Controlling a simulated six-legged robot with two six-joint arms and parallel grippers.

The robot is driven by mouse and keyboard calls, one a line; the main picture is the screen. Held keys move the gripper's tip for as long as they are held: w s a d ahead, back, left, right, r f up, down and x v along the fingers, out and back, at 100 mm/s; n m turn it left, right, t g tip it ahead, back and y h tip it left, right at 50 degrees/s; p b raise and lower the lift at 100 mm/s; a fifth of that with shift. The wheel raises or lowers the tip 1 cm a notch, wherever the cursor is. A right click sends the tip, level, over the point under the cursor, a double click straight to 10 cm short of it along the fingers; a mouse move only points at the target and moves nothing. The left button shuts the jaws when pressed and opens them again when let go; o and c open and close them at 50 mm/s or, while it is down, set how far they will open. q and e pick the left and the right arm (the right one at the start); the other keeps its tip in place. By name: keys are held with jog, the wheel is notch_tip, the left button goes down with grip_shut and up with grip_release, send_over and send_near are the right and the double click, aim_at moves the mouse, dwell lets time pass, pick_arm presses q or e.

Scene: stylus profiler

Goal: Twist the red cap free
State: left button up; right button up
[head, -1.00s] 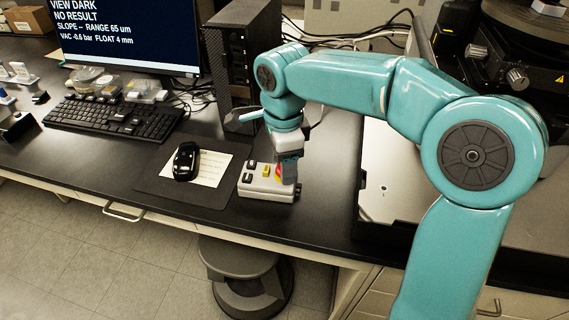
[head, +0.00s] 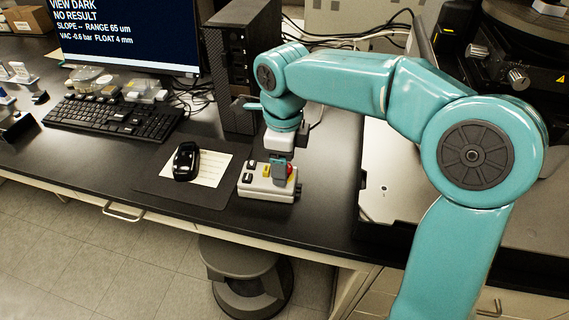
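The red cap (head: 291,168) is a small round mushroom button at the right end of a pale control box (head: 268,190) on the dark bench. It is partly hidden behind a grey finger of my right gripper (head: 284,168). That gripper points down from above at the cap, with its fingers at the cap's height. The far finger is mostly hidden, so I cannot tell whether the fingers press on the cap. My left gripper is not in view.
The box also has a yellow button (head: 266,171) and dark buttons. A mouse (head: 187,161) on a black mat (head: 150,182) lies to its left. A black computer tower (head: 240,70) stands behind, and the bench's front edge runs close before the box.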

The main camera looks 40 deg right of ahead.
notch_tip(320, 180, up, 8)
jog(key=p, duration=0.7)
jog(key=shift+r, duration=0.1)
notch_tip(320, 180, up, 16)
jog(key=p, duration=0.2)
jog(key=shift+p, duration=0.35)
jog(key=shift+s, duration=0.1)
